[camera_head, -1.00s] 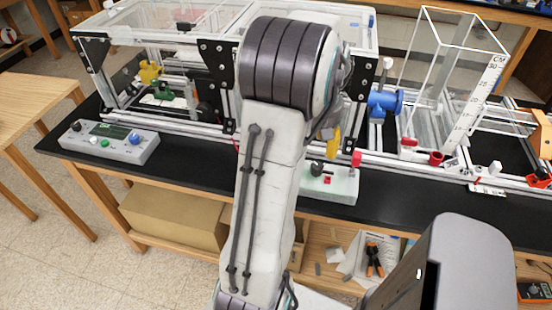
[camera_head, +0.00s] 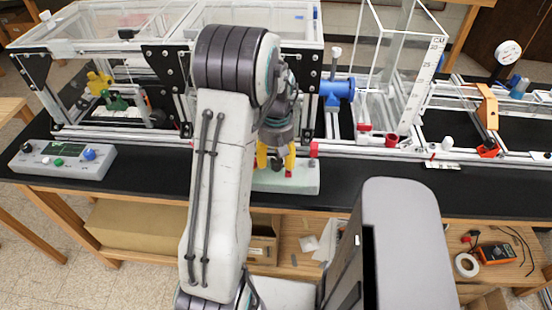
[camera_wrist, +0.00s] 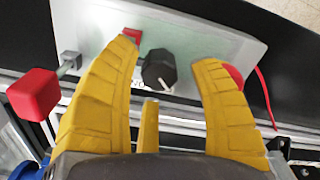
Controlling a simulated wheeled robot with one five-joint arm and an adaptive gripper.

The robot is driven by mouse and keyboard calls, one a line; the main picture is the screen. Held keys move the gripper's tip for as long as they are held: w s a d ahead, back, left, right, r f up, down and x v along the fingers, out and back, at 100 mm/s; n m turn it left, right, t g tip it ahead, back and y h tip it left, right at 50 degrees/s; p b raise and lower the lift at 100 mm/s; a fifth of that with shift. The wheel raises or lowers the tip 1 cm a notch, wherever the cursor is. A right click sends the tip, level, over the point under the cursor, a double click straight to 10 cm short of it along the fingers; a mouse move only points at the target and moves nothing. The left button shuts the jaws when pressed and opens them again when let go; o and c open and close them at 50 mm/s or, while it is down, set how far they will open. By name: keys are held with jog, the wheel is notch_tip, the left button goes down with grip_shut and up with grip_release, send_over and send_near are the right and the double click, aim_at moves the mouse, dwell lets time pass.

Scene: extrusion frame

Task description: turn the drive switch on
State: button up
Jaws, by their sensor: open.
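A pale green control box (camera_head: 305,182) stands on the black bench top, partly hidden behind my arm. In the wrist view the box (camera_wrist: 207,47) carries a black knob (camera_wrist: 159,70) with a white pointer, a small red switch (camera_wrist: 132,36) and a round red part (camera_wrist: 234,75). I cannot read which is the drive switch. My gripper (camera_head: 277,165) is open over the box. In the wrist view its yellow fingers (camera_wrist: 167,58) stand on either side of the knob, with a visible gap on each side. The left fingertip partly overlaps the red switch.
A red block (camera_wrist: 33,95) on a metal rod is left of the fingers in the wrist view. A red wire (camera_wrist: 265,97) is at right. The extrusion frame (camera_head: 175,90) stands behind the box. A grey control panel (camera_head: 62,160) is at left. Black bench top right of the box is clear.

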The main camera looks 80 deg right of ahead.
jog(key=shift+f, duration=0.35)
jog(key=shift+c, duration=0.2)
grip_shut()
dwell(0.4)
